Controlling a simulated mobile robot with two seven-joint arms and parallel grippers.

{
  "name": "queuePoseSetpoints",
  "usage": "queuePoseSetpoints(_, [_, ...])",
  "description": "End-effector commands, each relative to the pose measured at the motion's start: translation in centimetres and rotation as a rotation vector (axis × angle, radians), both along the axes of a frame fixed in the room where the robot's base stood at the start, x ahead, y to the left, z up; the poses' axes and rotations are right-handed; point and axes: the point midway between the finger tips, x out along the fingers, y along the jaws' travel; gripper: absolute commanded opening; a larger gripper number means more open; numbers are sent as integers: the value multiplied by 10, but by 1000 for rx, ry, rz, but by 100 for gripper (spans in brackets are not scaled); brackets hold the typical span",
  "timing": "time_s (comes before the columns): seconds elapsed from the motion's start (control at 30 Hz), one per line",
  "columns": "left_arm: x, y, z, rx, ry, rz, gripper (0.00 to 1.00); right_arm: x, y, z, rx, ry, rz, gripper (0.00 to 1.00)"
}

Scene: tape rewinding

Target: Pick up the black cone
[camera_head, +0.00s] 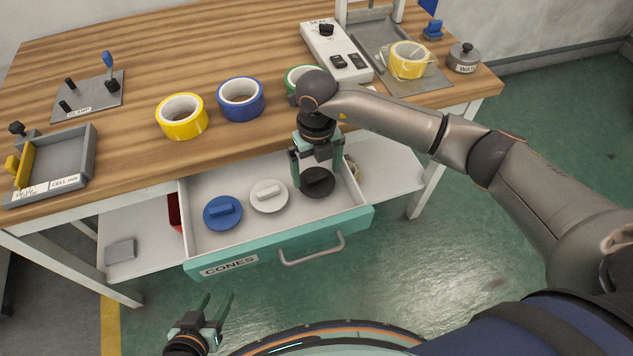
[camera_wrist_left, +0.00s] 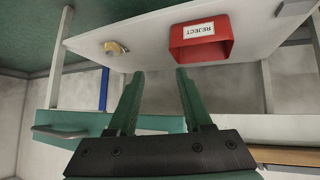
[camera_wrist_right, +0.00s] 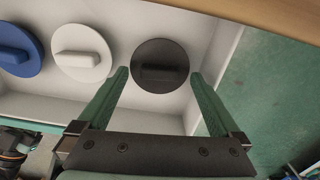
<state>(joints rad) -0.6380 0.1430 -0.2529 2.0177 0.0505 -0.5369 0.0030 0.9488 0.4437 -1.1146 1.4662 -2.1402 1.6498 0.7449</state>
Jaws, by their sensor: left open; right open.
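The black cone (camera_head: 318,187) is a dark disc with a raised bar handle. It lies at the right end of the open drawer (camera_head: 243,254) labelled CONES. In the right wrist view the black cone (camera_wrist_right: 160,66) sits ahead of and between the fingers. My right gripper (camera_head: 316,180) is open just above the black cone, its fingers (camera_wrist_right: 159,78) on either side of it; contact cannot be told. My left gripper (camera_head: 217,305) is open and empty, low in front of the table, away from the drawer. Its open fingers also show in the left wrist view (camera_wrist_left: 159,75).
A white cone (camera_head: 269,196) and a blue cone (camera_head: 223,212) lie left of the black one in the drawer. The drawer walls stand close around. Yellow (camera_head: 181,116) and blue (camera_head: 240,99) tape rolls stand on the tabletop. A red REJECT bin (camera_wrist_left: 200,42) sits on the lower shelf.

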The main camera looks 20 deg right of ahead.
Motion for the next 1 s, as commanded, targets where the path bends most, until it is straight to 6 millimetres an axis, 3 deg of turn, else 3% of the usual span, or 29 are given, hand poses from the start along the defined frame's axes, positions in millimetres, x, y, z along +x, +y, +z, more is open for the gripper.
queuePoseSetpoints(0.27, [2,1,1,1,-5,1,50,0,0,-8,1,-1,0,100])
queuePoseSetpoints(1.0, [4,1,2,1,-8,1,50,0,0,-7,1,-1,0,17])
